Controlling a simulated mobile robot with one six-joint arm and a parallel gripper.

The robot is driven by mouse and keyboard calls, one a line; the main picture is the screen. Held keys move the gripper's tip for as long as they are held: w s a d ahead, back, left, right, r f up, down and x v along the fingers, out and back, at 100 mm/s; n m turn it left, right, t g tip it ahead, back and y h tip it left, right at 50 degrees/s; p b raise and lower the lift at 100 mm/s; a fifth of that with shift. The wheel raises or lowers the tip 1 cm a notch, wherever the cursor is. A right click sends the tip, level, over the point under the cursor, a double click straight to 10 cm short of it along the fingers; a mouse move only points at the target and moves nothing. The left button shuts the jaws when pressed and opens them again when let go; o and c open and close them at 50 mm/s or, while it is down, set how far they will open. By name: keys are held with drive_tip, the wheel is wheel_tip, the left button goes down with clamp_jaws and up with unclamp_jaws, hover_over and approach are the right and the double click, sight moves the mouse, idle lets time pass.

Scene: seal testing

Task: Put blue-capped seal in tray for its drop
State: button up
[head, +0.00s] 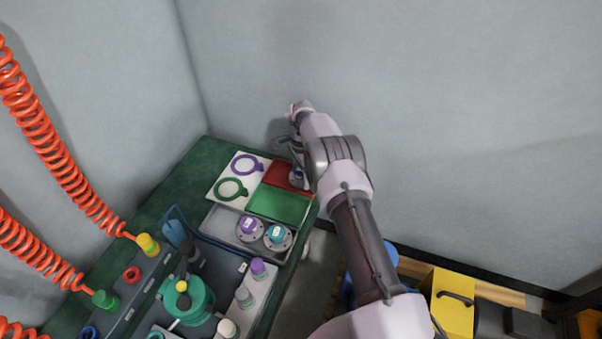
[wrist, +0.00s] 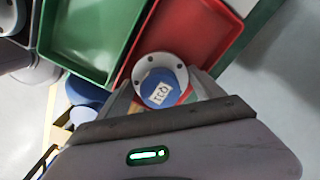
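The blue-capped seal (wrist: 161,87), a pale round flange with a labelled blue cap, is between the fingers of my gripper (wrist: 160,88) in the wrist view. The fingers appear closed on its sides. It is over the red tray (wrist: 188,30), at the tray's near end; I cannot tell whether it touches the floor of the tray. In the head view the red tray (head: 282,174) is partly hidden by my gripper (head: 297,170). The green tray (head: 279,206) is empty beside it, and also shows in the wrist view (wrist: 88,36).
A grey tray (head: 222,219) holds a purple-capped seal (head: 249,226) and a teal-capped seal (head: 278,235). A teal apparatus (head: 192,305) stands in front. Walls are close behind the bench.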

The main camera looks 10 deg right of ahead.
drive_tip(key=o, duration=0.3)
drive_tip(key=s+a+r+n+t+p, duration=0.1)
drive_tip(key=s+r+n+p, duration=0.15)
drive_tip(key=r, duration=1.45)
drive_tip(key=s+a+r+n+t+p, duration=0.15)
drive_tip(key=s+r, duration=0.25)
drive_tip(key=r, duration=1.3)
drive_tip(key=s+a+r+n+t+y, duration=0.1)
drive_tip(key=s+r+n, duration=0.1)
drive_tip(key=s+r, duration=0.6)
drive_tip(key=s+a+r+n+t, duration=0.15)
drive_tip(key=s+r, duration=0.25)
drive_tip(key=s, duration=0.8)
drive_tip(key=s+f+n, duration=0.1)
drive_tip(key=s, duration=0.4)
drive_tip(key=s+f+n, duration=0.1)
drive_tip(key=s, duration=0.3)
drive_tip(key=s+f+n+y, duration=0.1)
drive_tip(key=s+n, duration=0.1)
drive_tip(key=s, duration=0.3)
drive_tip(key=shift+s+a+f+t+p, duration=0.3)
drive_tip(key=shift+t+p, duration=0.05)
drive_tip(key=shift+t, duration=0.05)
